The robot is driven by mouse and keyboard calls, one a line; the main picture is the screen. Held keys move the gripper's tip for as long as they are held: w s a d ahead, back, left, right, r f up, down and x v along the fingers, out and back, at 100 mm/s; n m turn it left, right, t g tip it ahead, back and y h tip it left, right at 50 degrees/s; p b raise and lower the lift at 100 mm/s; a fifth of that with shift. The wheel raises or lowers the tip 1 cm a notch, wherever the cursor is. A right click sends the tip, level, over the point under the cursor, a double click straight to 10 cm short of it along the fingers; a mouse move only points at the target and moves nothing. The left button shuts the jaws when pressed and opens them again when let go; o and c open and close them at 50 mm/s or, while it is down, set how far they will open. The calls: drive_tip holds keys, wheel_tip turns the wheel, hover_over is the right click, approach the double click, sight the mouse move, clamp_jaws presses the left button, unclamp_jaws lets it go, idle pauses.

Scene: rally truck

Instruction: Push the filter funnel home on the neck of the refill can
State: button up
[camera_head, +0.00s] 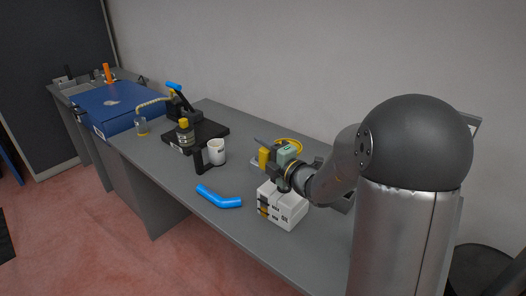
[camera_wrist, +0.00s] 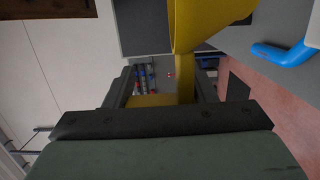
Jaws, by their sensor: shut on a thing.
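The yellow filter funnel (camera_head: 264,157) is in my gripper (camera_head: 276,164), above the grey bench. In the wrist view the funnel (camera_wrist: 208,24) fills the top middle, and its yellow stem (camera_wrist: 186,90) runs down between the jaws of my gripper (camera_wrist: 180,92). The jaws are shut on it. A white can-like vessel (camera_head: 216,149) stands on the bench left of my gripper, apart from the funnel. A clear bottle with a yellow top (camera_head: 184,131) stands on a black tray behind it. I cannot tell for sure which is the refill can.
A blue bent hose (camera_head: 219,198) lies near the front edge. A white box (camera_head: 283,207) stands below my gripper. A black bracket (camera_head: 200,160) is beside the white vessel. A yellow coil (camera_head: 291,142) lies behind my gripper. A blue case (camera_head: 108,107) is far left.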

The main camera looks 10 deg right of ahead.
drive_tip(key=shift+f+b, duration=2)
drive_tip(key=shift+f, duration=0.9)
drive_tip(key=shift+f+b, duration=1.6)
drive_tip(key=shift+f, duration=1.25)
drive_tip(key=o, duration=1.3)
drive_tip(key=shift+c, duration=0.2)
drive_tip(key=shift+s, duration=0.1)
drive_tip(key=b+v, duration=0.2)
drive_tip(key=v, duration=1.5)
drive_tip(key=shift+d, duration=0.15)
